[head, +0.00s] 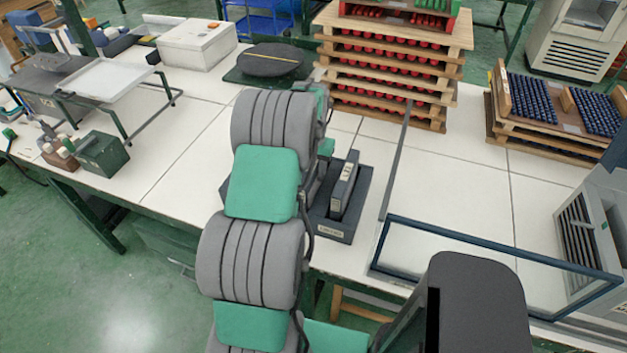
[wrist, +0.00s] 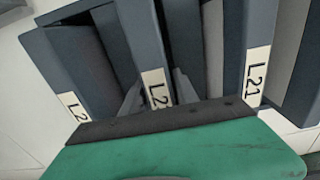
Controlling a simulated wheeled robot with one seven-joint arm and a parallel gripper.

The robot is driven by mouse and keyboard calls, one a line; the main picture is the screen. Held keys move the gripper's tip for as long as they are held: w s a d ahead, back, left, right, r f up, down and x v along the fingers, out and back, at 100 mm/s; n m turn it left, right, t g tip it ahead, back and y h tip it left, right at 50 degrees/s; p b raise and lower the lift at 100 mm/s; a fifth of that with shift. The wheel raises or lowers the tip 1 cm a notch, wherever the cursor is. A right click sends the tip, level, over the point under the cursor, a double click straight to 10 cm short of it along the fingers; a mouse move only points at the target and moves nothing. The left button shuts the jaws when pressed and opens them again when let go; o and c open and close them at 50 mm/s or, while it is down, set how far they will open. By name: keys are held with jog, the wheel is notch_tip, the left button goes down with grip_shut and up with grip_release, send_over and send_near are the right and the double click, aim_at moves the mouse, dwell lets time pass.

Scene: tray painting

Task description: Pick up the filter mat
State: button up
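Upright dark blue-grey slabs with white labels stand side by side in the wrist view. The middle slab (wrist: 137,40) has a partly covered label starting "L2", and the right slab (wrist: 258,40) reads "L21". I take these to be filter mats, but cannot tell which is the task's one. In the head view one labelled slab (head: 345,185) stands in a dark holder (head: 358,208) on the bench. My gripper (wrist: 158,92) has grey fingers on both sides of the middle slab's lower part. Its palm edge hides their lower ends, so contact is unclear. My arm hides the gripper in the head view.
The white bench (head: 440,180) has free room right of the holder. A dark blue frame (head: 490,243) stands at its front right edge. Stacked wooden trays (head: 390,75) with red pieces stand behind. A dark round plate (head: 270,60) lies at the back left.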

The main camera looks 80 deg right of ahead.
grip_shut()
jog(key=shift+r, duration=0.15)
